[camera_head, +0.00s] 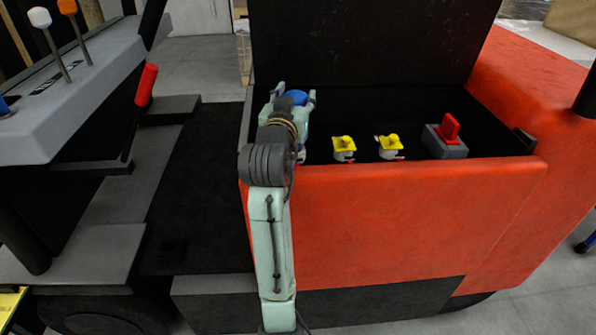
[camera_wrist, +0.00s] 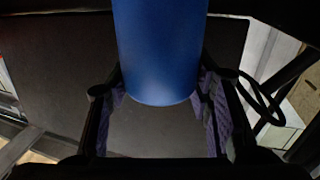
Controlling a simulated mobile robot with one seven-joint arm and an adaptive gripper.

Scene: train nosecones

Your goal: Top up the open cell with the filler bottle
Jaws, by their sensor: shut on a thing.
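My gripper (camera_head: 296,94) is at the left end of the open compartment in the red vehicle body (camera_head: 400,215). It is shut on a blue bottle (camera_head: 297,98), which is partly hidden by my wrist. In the wrist view the bottle (camera_wrist: 160,50) is a smooth blue cylinder between the two fingers. Two yellow cell caps (camera_head: 344,142) and (camera_head: 390,141) on white necks stand in the compartment, to the right of my gripper. A bit of white shows beside my wrist; what it belongs to is hidden. I cannot tell which cell is open.
A grey block with a red switch (camera_head: 450,128) sits at the compartment's right. A dark raised lid (camera_head: 370,45) stands behind. The red front wall rises before the cells. A red-handled lever (camera_head: 146,85) and a grey console (camera_head: 70,90) are at the left.

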